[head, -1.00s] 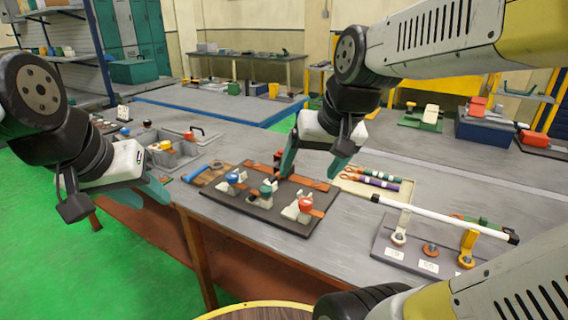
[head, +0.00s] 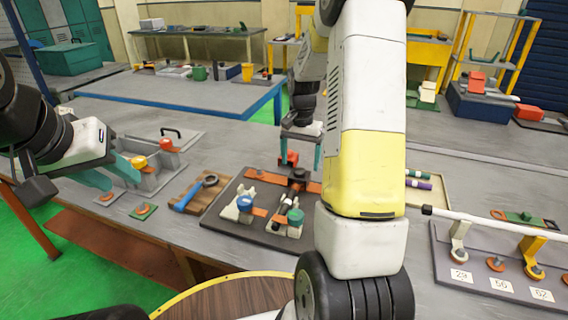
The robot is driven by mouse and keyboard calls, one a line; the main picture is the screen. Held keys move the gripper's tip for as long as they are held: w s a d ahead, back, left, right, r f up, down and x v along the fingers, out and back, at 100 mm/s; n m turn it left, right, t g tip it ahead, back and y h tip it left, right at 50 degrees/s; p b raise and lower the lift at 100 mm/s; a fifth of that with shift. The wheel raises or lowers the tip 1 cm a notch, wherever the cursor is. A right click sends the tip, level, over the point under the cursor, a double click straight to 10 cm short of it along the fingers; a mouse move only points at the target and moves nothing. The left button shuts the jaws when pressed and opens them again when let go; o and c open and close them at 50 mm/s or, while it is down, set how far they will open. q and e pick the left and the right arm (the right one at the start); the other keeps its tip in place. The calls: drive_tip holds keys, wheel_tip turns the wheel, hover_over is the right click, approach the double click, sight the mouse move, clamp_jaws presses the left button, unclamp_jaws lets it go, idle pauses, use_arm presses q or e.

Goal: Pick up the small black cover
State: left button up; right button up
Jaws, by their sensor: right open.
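A small black piece (head: 297,175), which looks like the black cover, sits on the rear orange strip of a dark board (head: 222,210). A small red part (head: 289,158) shows between and behind the fingers. My left gripper (head: 122,178) is at the left, near a grey tray, with its teal fingers apart and empty. My right forearm hides the board's right side.
A blue-handled tool (head: 190,196) lies on a wooden plate to the left. A numbered rack (head: 449,270) with a white rod stands at right.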

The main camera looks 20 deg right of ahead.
sight(300, 169)
wheel_tip(300, 169, down, 6)
drive_tip(key=shift+s+r, duration=0.1)
drive_tip(key=shift+s, duration=0.05)
drive_tip(key=c, duration=1.4)
drive_tip(key=shift+r, duration=0.15)
